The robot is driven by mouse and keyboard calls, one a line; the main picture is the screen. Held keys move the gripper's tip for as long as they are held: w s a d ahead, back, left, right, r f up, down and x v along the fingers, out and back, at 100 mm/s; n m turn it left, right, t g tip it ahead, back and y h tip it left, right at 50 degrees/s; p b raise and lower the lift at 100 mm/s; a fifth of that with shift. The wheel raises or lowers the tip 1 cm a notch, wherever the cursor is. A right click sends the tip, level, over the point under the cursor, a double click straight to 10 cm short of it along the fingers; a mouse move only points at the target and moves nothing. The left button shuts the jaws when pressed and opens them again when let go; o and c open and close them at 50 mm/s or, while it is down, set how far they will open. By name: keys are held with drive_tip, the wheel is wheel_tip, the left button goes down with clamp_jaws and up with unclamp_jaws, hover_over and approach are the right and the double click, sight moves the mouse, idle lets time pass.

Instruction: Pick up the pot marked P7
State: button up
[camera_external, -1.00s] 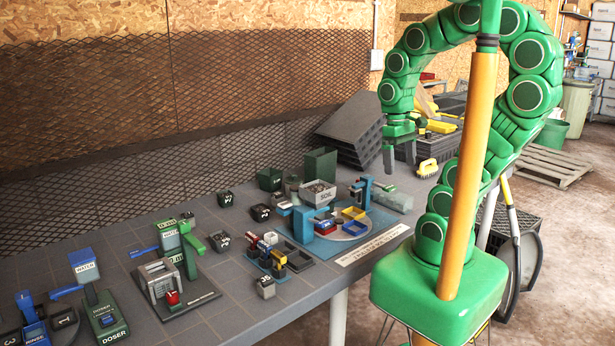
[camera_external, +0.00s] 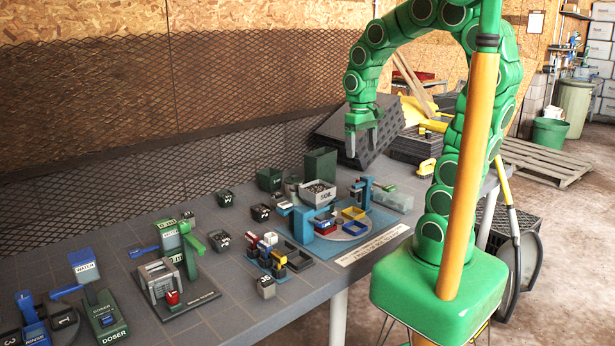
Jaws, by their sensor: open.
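Several small dark pots with white marks stand on the grey table: one at the back (camera_external: 225,198), one beside it (camera_external: 260,212), one nearer the middle (camera_external: 220,240), and a greyer one near the front edge (camera_external: 265,286). Their marks are too small to read surely, so I cannot tell which is P7. My gripper (camera_external: 362,150) is open and empty, pointing down. It is high above the back right of the table, well apart from these pots.
A soil bin (camera_external: 318,194) stands on a blue station right of the pots. A green and grey press-like machine (camera_external: 160,278) and a doser (camera_external: 104,315) stand on the left. Black crates (camera_external: 345,125) are stacked behind my gripper.

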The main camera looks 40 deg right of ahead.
drive_tip(key=w+a+f+t, duration=0.1)
drive_tip(key=w+a+f, duration=0.1)
drive_tip(key=w, duration=1.5)
drive_tip(key=t+y, duration=0.1)
drive_tip(key=t, duration=0.3)
approach(226, 195)
drive_tip(key=f, duration=0.2)
drive_tip(key=shift+w+d+f+m, duration=0.15)
drive_tip(key=shift+d+f+m, duration=0.15)
drive_tip(key=shift+f, duration=0.05)
drive_tip(key=shift+w+a+f, duration=0.15)
drive_tip(key=shift+w+f, duration=0.1)
drive_tip(key=shift+w+a+x, duration=0.15)
drive_tip(key=shift+x, duration=1.75)
drive_tip(key=shift+w+a+x, duration=0.1)
drive_tip(key=shift+a+x, duration=0.1)
drive_tip(key=shift+x, duration=1.7)
drive_tip(key=shift+r, duration=0.15)
drive_tip(key=c, duration=0.9)
